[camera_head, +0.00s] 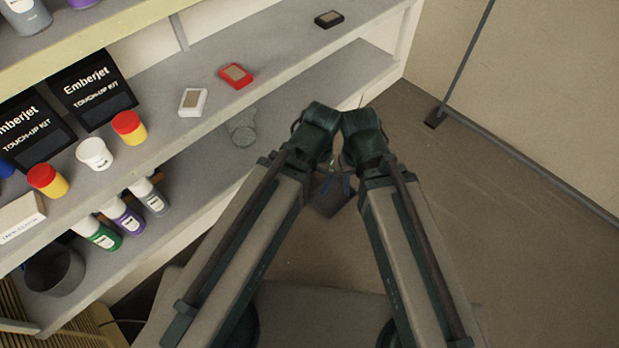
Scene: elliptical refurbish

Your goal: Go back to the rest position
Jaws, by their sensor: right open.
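My two arms reach forward from the bottom of the head view, with their dark green joints close together in the middle. My right gripper (342,183) shows only as a small dark part low between the two arms, mostly hidden by my arm links. It is open, and nothing shows between its fingers. My left gripper cannot be made out clearly behind my left arm. Both arms are over the floor in front of the shelf unit (290,50).
The upper shelf carries black Emberjet touch-up kits (92,90), several paint jars, and white (192,102), red (235,76) and black (328,19) pads. Several bottles (122,215) and a dark pot (54,270) stand lower. Brown floor (500,250) at right is free, up to the wall.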

